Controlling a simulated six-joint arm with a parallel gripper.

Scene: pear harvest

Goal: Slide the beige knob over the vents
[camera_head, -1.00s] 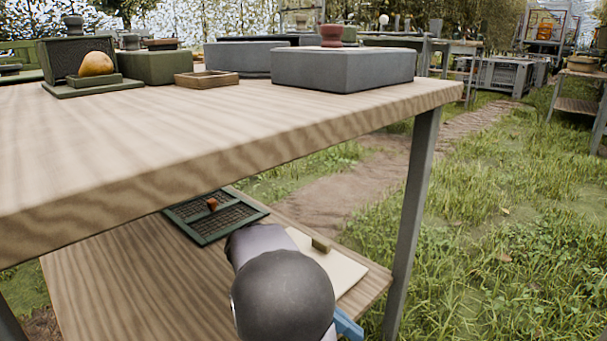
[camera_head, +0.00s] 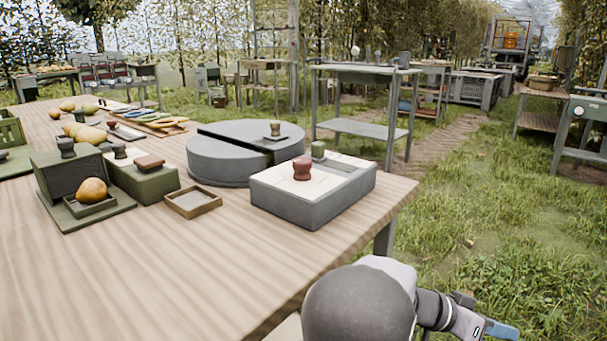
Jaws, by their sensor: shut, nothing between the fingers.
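I cannot pick out a beige knob for certain, and no vents show clearly. A grey box (camera_head: 315,205) on the tabletop has a cream top panel with a dark red knob (camera_head: 303,169) and a green knob (camera_head: 318,149). A tan block (camera_head: 149,162) lies on a green box (camera_head: 143,182) further left. My gripper (camera_head: 503,330), with blue fingers, is at the lower right, beyond the table's right edge, shut and empty, apart from all of these. The lower shelf is almost wholly hidden.
The wooden tabletop (camera_head: 190,275) is clear at its front. Grass is open to the right.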

